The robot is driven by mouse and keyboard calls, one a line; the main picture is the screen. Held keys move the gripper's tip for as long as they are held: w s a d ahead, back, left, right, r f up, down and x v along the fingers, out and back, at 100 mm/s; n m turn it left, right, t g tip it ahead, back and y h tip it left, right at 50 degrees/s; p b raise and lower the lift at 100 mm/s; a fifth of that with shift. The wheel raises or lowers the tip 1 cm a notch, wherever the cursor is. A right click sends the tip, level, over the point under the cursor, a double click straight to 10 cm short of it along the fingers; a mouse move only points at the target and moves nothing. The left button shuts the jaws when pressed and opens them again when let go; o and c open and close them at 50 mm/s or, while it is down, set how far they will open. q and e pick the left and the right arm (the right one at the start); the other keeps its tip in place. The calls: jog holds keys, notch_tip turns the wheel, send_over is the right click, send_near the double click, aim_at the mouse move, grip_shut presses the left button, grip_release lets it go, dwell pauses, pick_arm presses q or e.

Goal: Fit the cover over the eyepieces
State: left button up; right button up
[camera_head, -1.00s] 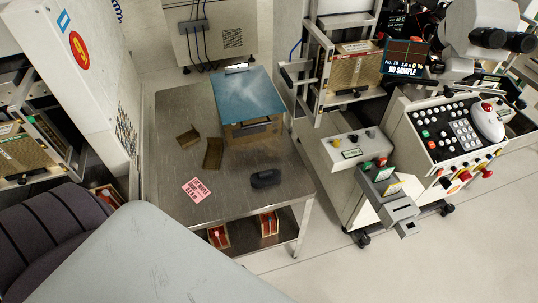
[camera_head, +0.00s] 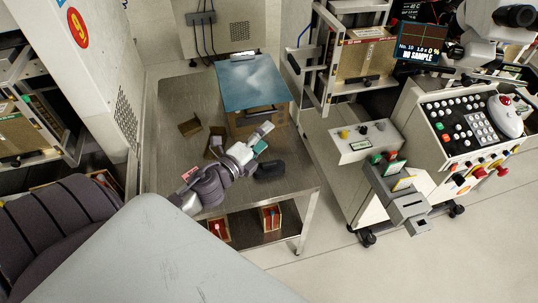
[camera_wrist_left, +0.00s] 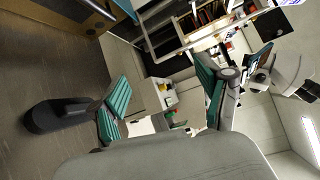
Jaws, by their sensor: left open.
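A black cover (camera_head: 270,169) with rounded ends lies on the metal table, near its front right. In the left wrist view the cover (camera_wrist_left: 55,115) lies on the tabletop, just left of one green-padded finger. The black eyepieces (camera_head: 515,15) stick out of the white microscope at the upper right, partly cut off by the frame. My left gripper (camera_head: 263,138) is open and empty over the table, beside the cover and in front of the blue-topped box. In the left wrist view its two fingers (camera_wrist_left: 163,68) are spread apart. My right gripper is not in view.
A box under a blue sheet (camera_head: 250,83) stands at the table's back. Small brown pieces (camera_head: 190,127) lie to its left, and a pink card (camera_head: 188,174) is partly behind my arm. The bonder's control panel (camera_head: 461,128) stands to the right, beyond a floor gap.

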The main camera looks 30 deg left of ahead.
pick_arm(q)
jog(key=w+d+r+m+h, duration=0.1)
jog(key=m+h, duration=0.3)
jog(key=m, duration=0.4)
jog(key=m+g+h+b, duration=0.1)
jog(key=m+g+b, duration=0.1)
jog(key=m+g, duration=1.1)
send_near(269, 163)
jog(key=s+f+m+t, duration=0.1)
jog(key=m+t, duration=0.1)
jog(key=b+x, duration=0.1)
jog(key=x, duration=0.2)
jog(key=b+x, duration=0.2)
jog(key=x, duration=0.1)
jog(key=shift+d+f+b, duration=0.1)
jog(key=shift+d+b, duration=0.2)
jog(key=shift+d, duration=0.1)
jog(key=shift+w+d+f, duration=0.2)
jog(key=shift+w+f, duration=0.05)
jog(key=b+x, duration=0.1)
jog(key=x, duration=0.1)
jog(key=b+x, duration=0.2)
jog(key=x, duration=0.1)
jog(key=shift+a+f+b, duration=0.2)
jog(key=shift+b, duration=0.1)
jog(key=shift+r, duration=0.1)
jog(key=shift+c, duration=0.2)
